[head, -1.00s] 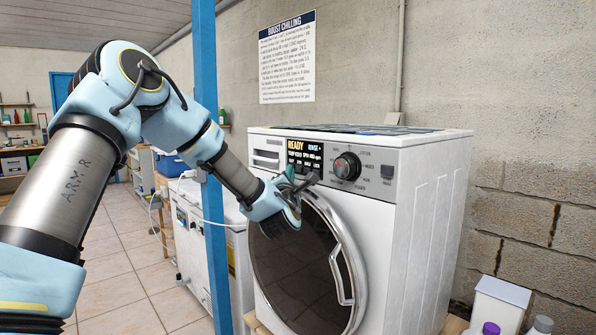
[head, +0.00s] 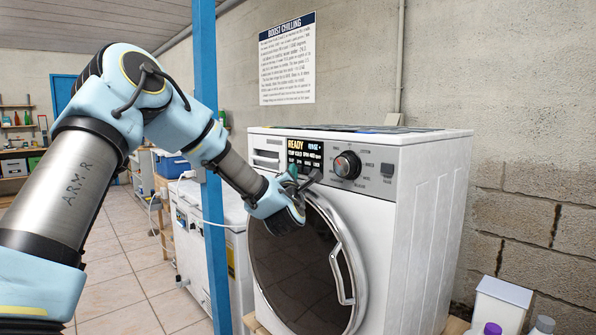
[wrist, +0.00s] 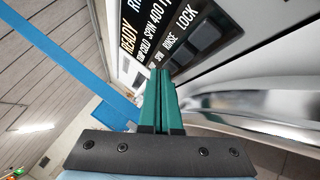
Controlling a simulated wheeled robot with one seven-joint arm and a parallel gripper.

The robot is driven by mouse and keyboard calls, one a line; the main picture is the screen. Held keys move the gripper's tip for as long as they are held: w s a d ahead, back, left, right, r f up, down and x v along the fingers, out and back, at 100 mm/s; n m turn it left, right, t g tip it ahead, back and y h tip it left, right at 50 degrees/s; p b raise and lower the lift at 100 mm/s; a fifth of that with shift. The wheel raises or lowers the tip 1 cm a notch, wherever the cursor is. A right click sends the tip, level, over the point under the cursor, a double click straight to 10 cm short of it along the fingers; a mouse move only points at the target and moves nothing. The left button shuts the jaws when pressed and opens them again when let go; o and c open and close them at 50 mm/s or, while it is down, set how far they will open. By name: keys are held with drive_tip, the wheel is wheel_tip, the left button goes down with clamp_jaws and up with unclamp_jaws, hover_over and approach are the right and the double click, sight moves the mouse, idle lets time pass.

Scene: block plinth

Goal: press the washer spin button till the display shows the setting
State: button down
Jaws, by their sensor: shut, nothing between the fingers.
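The white washer (head: 405,235) stands at right centre in the head view. Its lit display (head: 305,150) reads READY and RINSE; in the wrist view the display (wrist: 143,30) reads TEMP COLD and SPIN 400. Below it is a row of dark buttons, with labels TEMP, SPIN, RINSE and LOCK. My gripper (head: 293,172) is shut and empty, in front of the lower left of the panel. In the wrist view its teal fingertips (wrist: 161,72) are together at the spin button, which they mostly cover. I cannot tell whether they touch it.
A round dial (head: 347,165) sits right of the display. The door (head: 295,265) with its curved handle (head: 343,265) is below my gripper. A blue post (head: 211,180) stands close to my forearm. Bottles (head: 491,328) and a white box (head: 500,300) are at lower right.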

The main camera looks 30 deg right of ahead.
drive_tip(key=shift+d, duration=0.2)
idle(0.5)
drive_tip(key=shift+s+a+b, duration=0.1)
drive_tip(key=shift+a+b, duration=0.45)
drive_tip(key=shift+a, duration=0.2)
drive_tip(key=shift+a, duration=0.1)
drive_tip(key=a, duration=0.2)
drive_tip(key=s+a+b, duration=0.1)
drive_tip(key=a, duration=0.1)
drive_tip(key=shift+a, duration=0.4)
idle(2.9)
